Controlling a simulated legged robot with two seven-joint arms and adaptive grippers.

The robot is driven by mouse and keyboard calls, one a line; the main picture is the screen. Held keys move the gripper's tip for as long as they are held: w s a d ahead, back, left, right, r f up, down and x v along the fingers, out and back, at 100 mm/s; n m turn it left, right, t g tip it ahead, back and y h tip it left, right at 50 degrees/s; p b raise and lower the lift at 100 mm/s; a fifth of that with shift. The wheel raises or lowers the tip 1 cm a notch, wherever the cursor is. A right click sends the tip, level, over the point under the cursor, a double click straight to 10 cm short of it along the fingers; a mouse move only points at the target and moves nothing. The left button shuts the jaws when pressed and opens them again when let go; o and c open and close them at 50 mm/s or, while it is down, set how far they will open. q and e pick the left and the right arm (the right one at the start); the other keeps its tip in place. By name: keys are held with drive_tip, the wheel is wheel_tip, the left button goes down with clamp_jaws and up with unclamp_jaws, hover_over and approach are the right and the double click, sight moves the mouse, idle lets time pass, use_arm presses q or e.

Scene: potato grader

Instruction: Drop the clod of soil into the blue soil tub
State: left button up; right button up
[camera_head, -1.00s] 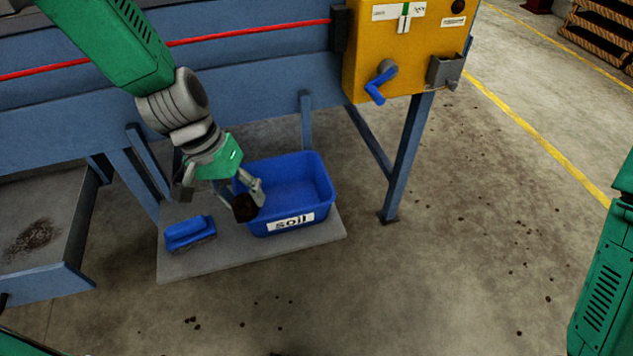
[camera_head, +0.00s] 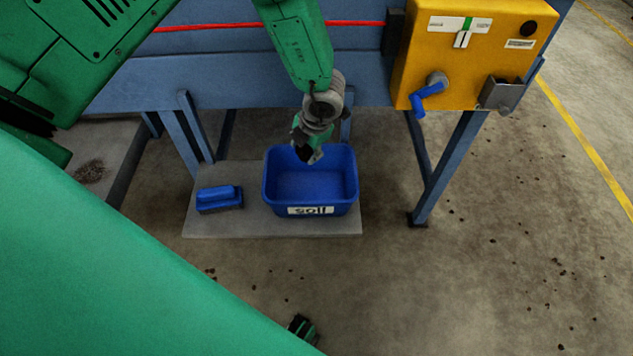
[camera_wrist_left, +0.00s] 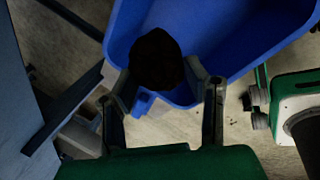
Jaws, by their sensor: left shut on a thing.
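The blue soil tub (camera_head: 310,210), with a white label reading "soil", stands upright on a grey slab. Its inside looks empty where it shows. My left gripper (camera_head: 308,153) points down at the tub's back rim, over its opening. In the left wrist view my left gripper (camera_wrist_left: 165,85) is shut on the dark, rounded clod of soil (camera_wrist_left: 157,58), with a finger on each side. The tub (camera_wrist_left: 215,35) lies behind the clod in that view. In the head view the clod is a dark patch, hard to tell from the fingers.
A blue brush (camera_head: 219,197) lies on the grey slab (camera_head: 240,228) left of the tub. The blue machine frame (camera_head: 250,85) rises behind, with a yellow control box (camera_head: 470,60) and a leg (camera_head: 445,165) to the right. Open floor with scattered crumbs lies in front and right.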

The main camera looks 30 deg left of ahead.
use_arm(q)
drive_tip(key=shift+s+d+f+n, duration=0.1)
drive_tip(key=shift+f+n, duration=0.05)
drive_tip(key=shift+n, duration=0.15)
drive_tip(key=shift+f+b, duration=0.25)
drive_tip(key=shift+b, duration=0.1)
wheel_tip(320, 180, down, 5)
drive_tip(key=b, duration=0.4)
drive_tip(key=shift+f, duration=0.15)
drive_tip(key=o, duration=1.3)
drive_tip(key=shift+a, duration=0.25)
drive_tip(key=v, duration=1)
drive_tip(key=shift+a+r, duration=0.2)
drive_tip(key=shift+r, duration=0.5)
drive_tip(key=shift+d, duration=0.1)
